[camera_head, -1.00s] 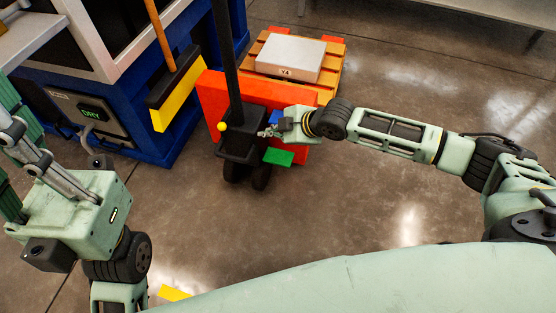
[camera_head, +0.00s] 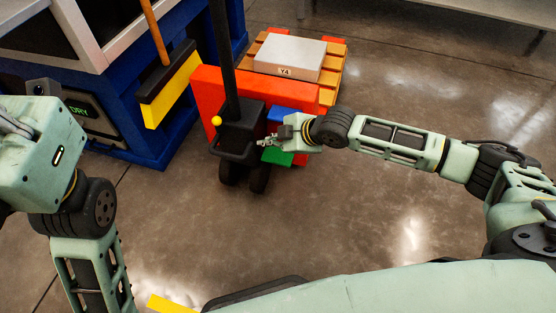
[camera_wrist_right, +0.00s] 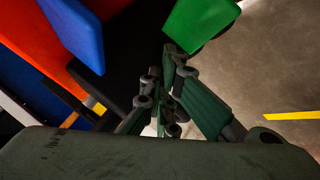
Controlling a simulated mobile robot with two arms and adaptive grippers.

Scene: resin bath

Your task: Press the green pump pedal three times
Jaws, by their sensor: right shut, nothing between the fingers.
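The green pedal (camera_head: 277,156) sticks out low on the front of a red pallet truck (camera_head: 205,85). A blue pedal (camera_head: 285,113) is above it. My right gripper (camera_head: 266,141) is shut and empty, just above the green pedal in the head picture. In the right wrist view the green pedal (camera_wrist_right: 199,20) is beyond the fingertips (camera_wrist_right: 172,60), slightly right, and the blue pedal (camera_wrist_right: 75,32) is at upper left. I cannot tell whether the fingers touch the green pedal. My left gripper (camera_head: 12,125) is at the left edge, its fingers mostly cut off.
A black handle column (camera_head: 224,55) with a yellow knob (camera_head: 216,121) rises left of the pedals. A grey block marked Y4 (camera_head: 290,56) lies on a wooden pallet behind. A blue machine (camera_head: 180,140) stands at left. The floor (camera_head: 230,235) in front is clear.

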